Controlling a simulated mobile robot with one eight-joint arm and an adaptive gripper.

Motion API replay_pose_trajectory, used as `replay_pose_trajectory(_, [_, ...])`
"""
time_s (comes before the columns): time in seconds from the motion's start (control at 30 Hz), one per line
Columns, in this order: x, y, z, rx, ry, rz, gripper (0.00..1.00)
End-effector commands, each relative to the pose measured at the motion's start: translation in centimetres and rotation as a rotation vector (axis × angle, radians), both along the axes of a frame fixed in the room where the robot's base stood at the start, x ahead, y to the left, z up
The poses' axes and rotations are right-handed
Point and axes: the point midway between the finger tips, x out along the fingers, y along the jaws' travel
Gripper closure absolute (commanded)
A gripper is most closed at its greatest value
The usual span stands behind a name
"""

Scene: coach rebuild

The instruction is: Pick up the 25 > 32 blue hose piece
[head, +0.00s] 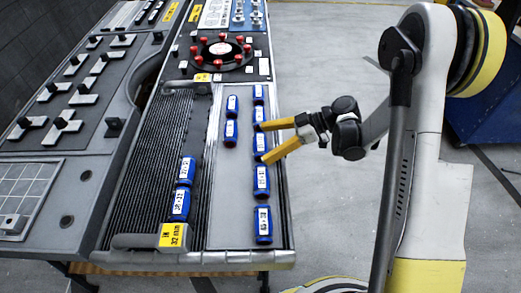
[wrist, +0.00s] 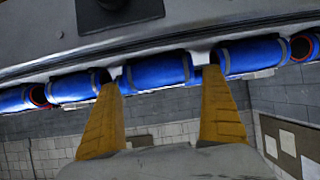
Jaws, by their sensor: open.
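Several blue hose pieces with white labels lie on the grey panel in the head view; the print is too small for me to tell which is 25 > 32. My gripper (head: 262,143) is open, its two yellow fingers reaching in from the right. Its fingertips are at the two ends of one blue hose piece (head: 260,144) in the right-hand row. In the wrist view, that blue hose piece (wrist: 157,73) shows between the spread fingers of my gripper (wrist: 160,78). I cannot tell whether the fingers touch it.
Blue neighbours lie close in the same row, above (head: 258,113) and below (head: 262,180). Two more blue pieces (head: 180,204) lie on the black ribbed strip at left, near a yellow 32 mm tag (head: 173,235). Floor is open right of the bench.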

Motion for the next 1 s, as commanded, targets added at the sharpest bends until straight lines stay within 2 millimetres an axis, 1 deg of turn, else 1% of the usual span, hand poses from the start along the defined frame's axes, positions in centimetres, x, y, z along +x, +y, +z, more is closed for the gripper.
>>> replay_pose_trajectory(0.03, [-0.1,0.8,-0.7,0.000,0.001,0.003,0.05])
replay_pose_trajectory(0.1, [0.0,1.4,-1.0,0.000,0.000,0.001,0.05])
replay_pose_trajectory(0.3, [0.0,1.6,-0.8,0.001,0.000,0.000,0.05])
replay_pose_trajectory(0.33, [0.0,1.6,-0.8,0.001,0.000,0.000,0.07])
replay_pose_trajectory(0.37, [0.0,1.6,-0.8,0.001,0.000,0.000,0.17])
replay_pose_trajectory(0.4, [0.0,1.6,-0.8,0.001,0.000,0.000,0.29])
replay_pose_trajectory(0.47, [0.0,1.6,-0.8,0.001,0.000,0.000,0.47])
replay_pose_trajectory(0.5, [0.0,1.6,-0.8,0.001,0.000,0.000,0.51])
replay_pose_trajectory(0.83, [0.0,1.6,-0.6,0.001,0.000,0.000,0.51])
replay_pose_trajectory(0.93, [0.0,1.6,0.0,0.001,0.000,0.000,0.51])
replay_pose_trajectory(1.0, [0.0,1.6,0.9,0.001,0.000,0.000,0.51])
